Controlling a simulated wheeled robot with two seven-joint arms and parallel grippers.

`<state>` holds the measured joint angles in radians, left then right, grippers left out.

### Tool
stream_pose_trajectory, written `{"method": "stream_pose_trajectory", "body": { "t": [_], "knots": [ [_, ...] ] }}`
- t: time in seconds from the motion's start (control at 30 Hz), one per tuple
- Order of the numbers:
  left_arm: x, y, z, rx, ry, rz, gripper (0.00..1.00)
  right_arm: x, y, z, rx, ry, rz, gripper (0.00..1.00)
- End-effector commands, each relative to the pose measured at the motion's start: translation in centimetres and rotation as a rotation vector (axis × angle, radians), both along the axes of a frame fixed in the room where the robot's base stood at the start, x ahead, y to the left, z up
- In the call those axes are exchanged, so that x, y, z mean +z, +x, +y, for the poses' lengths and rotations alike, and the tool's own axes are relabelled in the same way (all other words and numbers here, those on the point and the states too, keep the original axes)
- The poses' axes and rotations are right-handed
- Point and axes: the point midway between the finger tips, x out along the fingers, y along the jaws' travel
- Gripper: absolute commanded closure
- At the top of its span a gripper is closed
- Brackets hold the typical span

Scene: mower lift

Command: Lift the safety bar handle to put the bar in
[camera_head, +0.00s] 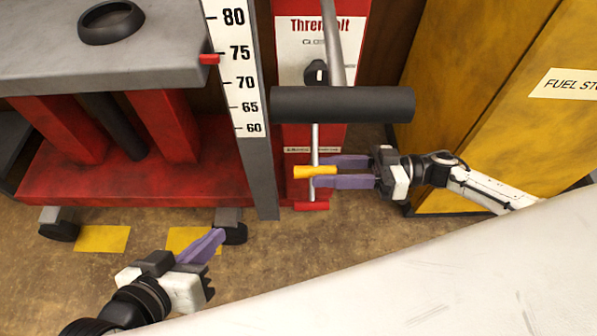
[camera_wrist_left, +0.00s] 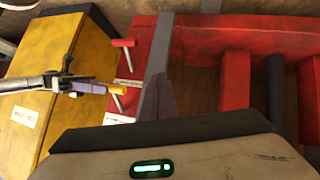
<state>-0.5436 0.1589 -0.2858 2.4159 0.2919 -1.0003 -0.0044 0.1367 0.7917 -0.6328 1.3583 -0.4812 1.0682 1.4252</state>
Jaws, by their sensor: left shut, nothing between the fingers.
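A yellow handle (camera_head: 313,171) sits on a thin upright metal rod (camera_head: 315,142) in front of the red lift column (camera_head: 305,80). I take it as the safety bar handle. It also shows in the left wrist view (camera_wrist_left: 117,88). My right gripper (camera_head: 318,171) is open, one purple finger above and one below the right part of the handle. I cannot tell whether either finger touches it. My left gripper (camera_head: 217,238) is shut and empty, low at the left, well away from the handle.
A black padded bar (camera_head: 343,104) on a bent metal lever is above the yellow handle. A red pedal (camera_head: 311,206) is below it. A height scale (camera_head: 238,75) stands left of it. Yellow cabinets (camera_head: 490,70) stand at the right. A black ring (camera_head: 111,22) lies on the grey platform (camera_head: 60,60).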

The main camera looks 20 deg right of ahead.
Motion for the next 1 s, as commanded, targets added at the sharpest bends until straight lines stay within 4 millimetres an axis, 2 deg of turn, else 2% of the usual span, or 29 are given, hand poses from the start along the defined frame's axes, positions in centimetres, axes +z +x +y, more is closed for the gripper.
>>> {"method": "stream_pose_trajectory", "body": {
  "t": [0.1, 0.3, 0.47, 0.7, 0.93, 1.0],
  "knots": [
    [0.1, 0.0, -0.3, 0.0, -0.018, -0.011, 1.0, -0.2, 0.6, 2.3, 0.002, 0.003, -0.002, 0.61],
    [0.7, 0.1, -0.5, 0.0, -0.042, -0.029, 1.0, -0.1, 1.3, 4.8, -0.001, 0.002, -0.001, 0.61],
    [0.9, 0.1, -0.6, 0.0, -0.048, -0.033, 1.0, 0.0, 1.6, 5.5, -0.001, 0.0, -0.001, 0.61],
    [0.9, 0.1, -0.6, 0.0, -0.05, -0.033, 1.0, 0.0, 1.6, 5.5, -0.002, 0.0, -0.001, 0.61],
    [0.9, 0.1, -0.6, -0.001, -0.049, -0.034, 1.0, 0.0, 1.6, 5.5, -0.001, 0.0, -0.001, 1.0],
    [0.9, 0.1, -0.6, -0.001, -0.049, -0.034, 1.0, 0.0, 1.5, 5.5, 0.0, 0.001, -0.001, 1.0]
  ]
}}
